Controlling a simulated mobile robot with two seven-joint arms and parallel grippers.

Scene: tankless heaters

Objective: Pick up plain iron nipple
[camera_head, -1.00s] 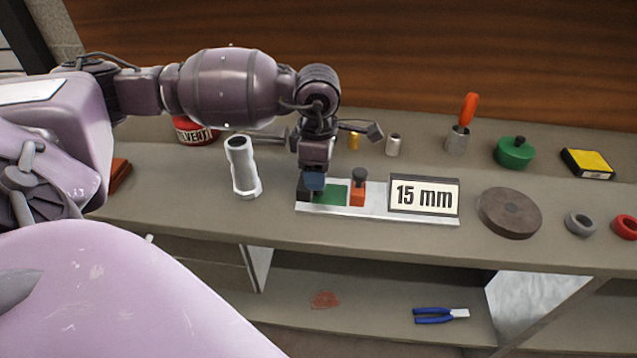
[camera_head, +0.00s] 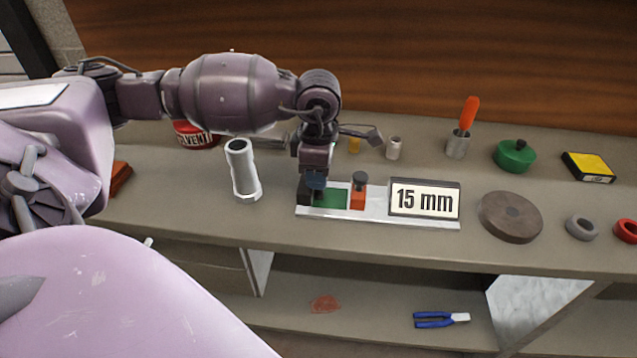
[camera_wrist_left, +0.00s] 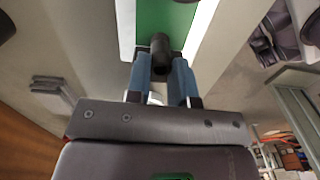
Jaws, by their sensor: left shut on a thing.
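My left gripper (camera_head: 314,190) is over the left end of a white tray (camera_head: 375,216) with a green patch (camera_head: 332,197). In the left wrist view its two blue fingers (camera_wrist_left: 161,75) are shut on a dark, plain pipe piece, the iron nipple (camera_wrist_left: 160,50), which stands over the green surface (camera_wrist_left: 165,18). In the head view the nipple is mostly hidden by the gripper. My right gripper is not in view.
The tray also carries an orange block with a dark top (camera_head: 358,190) and a "15 mm" sign (camera_head: 424,199). A pale pipe (camera_head: 243,170) stands to the left. A red solvent can (camera_head: 193,135) is behind my arm. A brown disc (camera_head: 510,216) lies to the right.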

